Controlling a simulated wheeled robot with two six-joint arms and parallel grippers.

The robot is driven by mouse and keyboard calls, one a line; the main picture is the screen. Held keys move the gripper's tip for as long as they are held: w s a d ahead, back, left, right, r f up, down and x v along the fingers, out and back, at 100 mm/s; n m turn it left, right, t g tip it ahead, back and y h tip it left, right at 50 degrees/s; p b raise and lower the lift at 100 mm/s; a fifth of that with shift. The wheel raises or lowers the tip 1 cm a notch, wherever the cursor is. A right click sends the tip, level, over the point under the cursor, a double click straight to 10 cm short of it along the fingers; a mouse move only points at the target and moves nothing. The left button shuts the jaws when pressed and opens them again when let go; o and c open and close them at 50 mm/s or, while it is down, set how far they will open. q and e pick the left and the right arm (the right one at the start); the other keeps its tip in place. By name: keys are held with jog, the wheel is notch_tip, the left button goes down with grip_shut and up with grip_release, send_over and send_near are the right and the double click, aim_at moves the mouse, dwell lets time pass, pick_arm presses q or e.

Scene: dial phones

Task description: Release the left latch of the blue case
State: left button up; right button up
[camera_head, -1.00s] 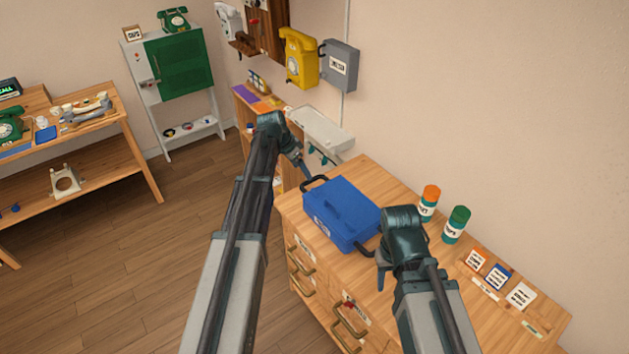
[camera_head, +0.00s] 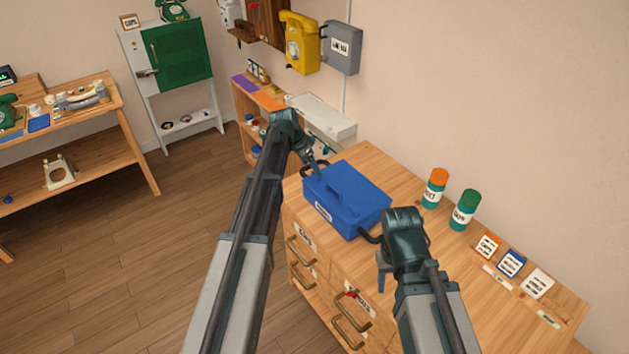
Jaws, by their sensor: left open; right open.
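The blue case (camera_head: 340,203) sits closed on the wooden cabinet top, with a pale label on its front and a dark loop at each end. The right loop (camera_head: 369,236) shows plainly. The left loop is partly behind my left gripper (camera_head: 316,166), which is open at the case's left end. I cannot tell if its fingers touch the loop or case. My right gripper (camera_head: 381,282) is open, pointing down in front of the cabinet top near the case's right end. The left latch itself is too small to make out.
An orange-lidded canister (camera_head: 435,189) and a green-lidded canister (camera_head: 465,211) stand right of the case. A grey-white box (camera_head: 322,116) is behind my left gripper. The wall closes off the back.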

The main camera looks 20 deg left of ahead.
aim_at(315, 175)
pick_arm(q)
jog(key=b+x, duration=0.3)
jog(key=x, duration=0.1)
jog(key=shift+w+f, duration=0.1)
jog(key=shift+f, duration=0.1)
jog(key=shift+c, duration=0.3)
grip_shut()
